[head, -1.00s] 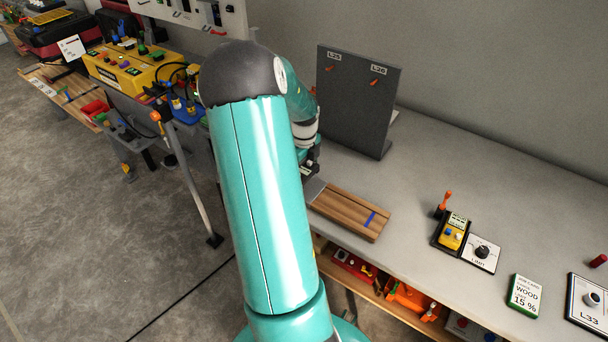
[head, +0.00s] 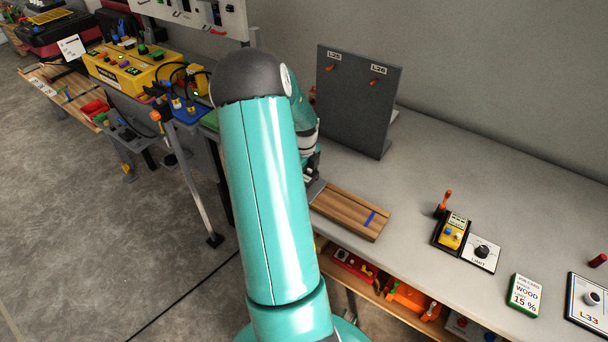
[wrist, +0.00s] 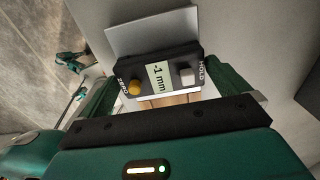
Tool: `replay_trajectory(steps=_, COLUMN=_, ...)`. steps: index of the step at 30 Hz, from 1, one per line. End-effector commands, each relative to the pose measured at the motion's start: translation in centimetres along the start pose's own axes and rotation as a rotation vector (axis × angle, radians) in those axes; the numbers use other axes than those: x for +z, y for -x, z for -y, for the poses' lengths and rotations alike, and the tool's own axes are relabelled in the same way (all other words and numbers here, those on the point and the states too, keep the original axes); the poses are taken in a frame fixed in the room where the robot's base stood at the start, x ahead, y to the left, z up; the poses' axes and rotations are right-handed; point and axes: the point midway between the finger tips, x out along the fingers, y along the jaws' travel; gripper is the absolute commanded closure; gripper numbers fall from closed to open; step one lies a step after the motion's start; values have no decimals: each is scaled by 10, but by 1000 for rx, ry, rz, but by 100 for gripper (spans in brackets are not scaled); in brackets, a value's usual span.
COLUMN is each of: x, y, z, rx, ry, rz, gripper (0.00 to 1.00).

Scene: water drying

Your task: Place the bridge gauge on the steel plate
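The bridge gauge (wrist: 160,76) is a dark box with a yellow button, a grey HOLD button and a display reading "-1 mm". In the wrist view it sits between the two green fingers of my gripper (wrist: 165,90), which press against its sides. The steel plate (wrist: 150,32) is a pale flat sheet just beyond and partly behind the gauge; whether they touch I cannot tell. In the head view the plate (head: 315,187) shows as a small grey strip at the left end of the wooden boards. My arm hides most of my gripper (head: 311,172) and the gauge there.
The wooden boards (head: 350,212) with a blue mark lie at the bench's front edge. A dark upright panel (head: 355,100) stands behind. A yellow meter (head: 453,232), a dial card (head: 481,252) and a WOOD 15 % card (head: 525,295) lie to the right. The bench between is clear.

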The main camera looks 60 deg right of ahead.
Motion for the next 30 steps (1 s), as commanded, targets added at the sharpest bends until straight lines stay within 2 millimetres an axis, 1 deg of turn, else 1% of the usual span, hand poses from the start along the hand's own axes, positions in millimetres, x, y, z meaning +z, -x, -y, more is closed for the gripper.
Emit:
replay_trajectory(steps=4, x=1, y=8, z=0, rx=-2, ry=0, rz=2, gripper=0)
replay_trajectory(steps=7, x=1, y=22, z=0, rx=-3, ry=1, rz=2, gripper=0)
replay_trajectory(steps=11, x=1, y=49, z=0, rx=-4, ry=3, rz=3, gripper=0)
replay_trajectory(steps=15, x=1, y=81, z=0, rx=-4, ry=2, rz=4, gripper=0)
replay_trajectory(steps=18, x=1, y=100, z=0, rx=-3, ry=1, rz=2, gripper=0)
replay_trajectory(steps=21, x=1, y=113, z=0, rx=-1, ry=1, rz=1, gripper=0)
replay_trajectory(steps=25, x=0, y=122, z=0, rx=-2, ry=0, rz=1, gripper=0)
replay_trajectory(steps=30, x=0, y=124, z=0, rx=0, ry=0, rz=0, gripper=0)
